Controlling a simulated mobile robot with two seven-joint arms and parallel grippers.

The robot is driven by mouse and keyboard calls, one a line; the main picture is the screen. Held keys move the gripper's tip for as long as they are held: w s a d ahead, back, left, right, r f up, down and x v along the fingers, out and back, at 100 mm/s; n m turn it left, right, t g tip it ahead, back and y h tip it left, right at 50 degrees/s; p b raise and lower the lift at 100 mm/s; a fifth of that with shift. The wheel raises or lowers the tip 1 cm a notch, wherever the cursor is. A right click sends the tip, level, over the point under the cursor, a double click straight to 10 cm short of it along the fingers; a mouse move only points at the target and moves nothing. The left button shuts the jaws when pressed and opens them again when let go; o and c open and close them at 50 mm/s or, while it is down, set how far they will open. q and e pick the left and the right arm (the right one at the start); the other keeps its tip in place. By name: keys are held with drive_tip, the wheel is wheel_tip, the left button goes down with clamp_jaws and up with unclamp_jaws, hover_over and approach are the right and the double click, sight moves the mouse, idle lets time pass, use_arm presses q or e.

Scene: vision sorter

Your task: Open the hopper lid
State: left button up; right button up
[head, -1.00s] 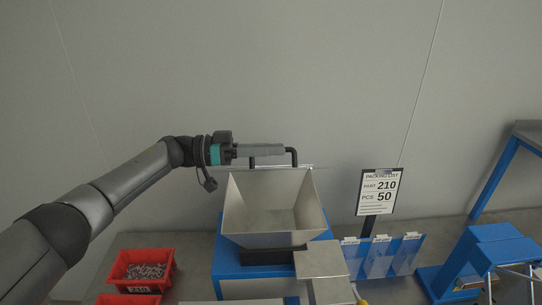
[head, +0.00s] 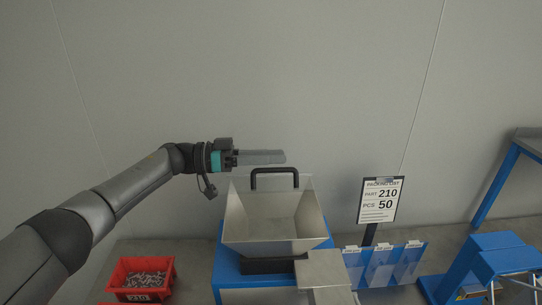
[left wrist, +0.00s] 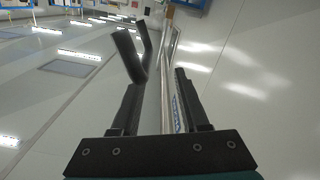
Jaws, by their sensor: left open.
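The metal hopper (head: 268,237) stands on a blue base, its top uncovered. Its lid (head: 306,183) stands raised along the back rim, with a dark U-shaped handle (head: 275,171) on it. My left gripper (head: 278,157) is just above the handle in the head view and appears clear of it. In the left wrist view my left gripper (left wrist: 157,85) is open, with nothing held between the fingers. The handle (left wrist: 132,58) is ahead of the left finger there, and the lid (left wrist: 167,75) shows nearly edge-on. My right gripper is out of view.
A red bin (head: 143,279) with small metal parts sits at front left. A packing-list sign (head: 379,200) and blue-fronted holders (head: 382,264) stand right of the hopper. A blue machine (head: 480,262) is at the far right. The wall behind is bare.

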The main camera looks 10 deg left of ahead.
use_arm(q)
drive_tip(key=s+a+b, duration=0.3)
drive_tip(key=a+b, duration=0.2)
drive_tip(key=a, duration=1)
drive_tip(key=shift+a, duration=0.1)
